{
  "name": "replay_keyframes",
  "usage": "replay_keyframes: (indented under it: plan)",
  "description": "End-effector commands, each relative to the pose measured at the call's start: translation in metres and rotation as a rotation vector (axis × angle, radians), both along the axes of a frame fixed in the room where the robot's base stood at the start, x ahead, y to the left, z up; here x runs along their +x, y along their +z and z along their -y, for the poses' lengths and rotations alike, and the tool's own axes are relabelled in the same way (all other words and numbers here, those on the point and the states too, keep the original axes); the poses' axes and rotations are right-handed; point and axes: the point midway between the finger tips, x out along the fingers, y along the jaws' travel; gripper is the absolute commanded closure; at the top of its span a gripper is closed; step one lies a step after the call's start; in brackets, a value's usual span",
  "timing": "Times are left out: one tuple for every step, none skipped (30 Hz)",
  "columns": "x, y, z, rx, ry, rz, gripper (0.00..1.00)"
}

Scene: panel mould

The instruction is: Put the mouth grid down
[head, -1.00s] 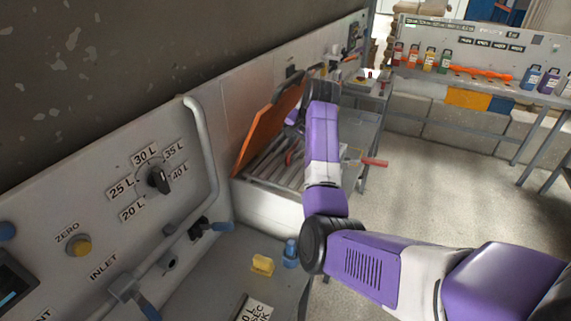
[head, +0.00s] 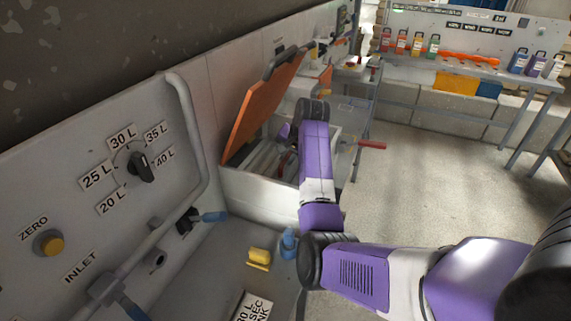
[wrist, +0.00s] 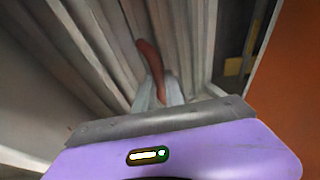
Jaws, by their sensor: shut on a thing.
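The mouth grid (head: 268,160), grey and slatted, lies in the open mouth of a pale box under a raised orange lid (head: 262,105). In the wrist view its long grey bars (wrist: 95,45) fill the upper left and middle. A reddish-brown curved handle (wrist: 151,62) stands out against the bars. My gripper (wrist: 160,92) is shut on the lower end of this handle. In the head view my gripper (head: 288,148) is over the mouth, partly hidden by my wrist. Whether the grid rests fully on its seat cannot be told.
The orange lid leans up close on the left of my wrist. A panel with a dial (head: 140,165) and a bent pipe stands at left. A yellow block (head: 259,257) and a blue knob (head: 288,243) are in front. The floor at right is clear.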

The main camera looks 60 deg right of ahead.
Motion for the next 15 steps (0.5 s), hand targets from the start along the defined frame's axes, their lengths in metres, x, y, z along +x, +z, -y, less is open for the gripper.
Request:
replay_keyframes:
  plan:
    - [-0.0006,-0.0066,0.0008,-0.002,-0.001,0.003,1.00]
    - [-0.0010,-0.0072,0.0008,-0.002,-0.001,0.003,1.00]
    - [-0.0012,-0.0070,0.0008,-0.002,-0.001,0.003,1.00]
    - [-0.0012,-0.0064,0.0009,-0.002,-0.001,0.003,1.00]
    - [-0.0012,-0.0057,0.0008,-0.002,-0.001,0.003,1.00]
    - [-0.0012,-0.0051,0.0007,-0.002,-0.001,0.003,1.00]
    - [-0.0012,-0.0050,0.0007,-0.002,-0.001,0.003,1.00]
    - [-0.0012,-0.0051,0.0007,-0.002,-0.001,0.003,1.00]
    - [-0.0012,-0.0052,0.0006,-0.002,-0.001,0.003,1.00]
    - [-0.0012,-0.0054,0.0006,-0.002,-0.002,0.002,1.00]
    - [-0.0012,-0.0059,0.0006,-0.002,-0.001,0.002,1.00]
    - [-0.0012,-0.0070,0.0005,-0.002,-0.001,0.002,1.00]
    - [-0.0013,-0.0079,0.0005,-0.002,-0.001,0.002,1.00]
    - [-0.0013,-0.0088,0.0004,-0.002,-0.001,0.002,1.00]
    - [-0.0018,-0.0098,0.0000,0.000,-0.001,0.000,0.78]
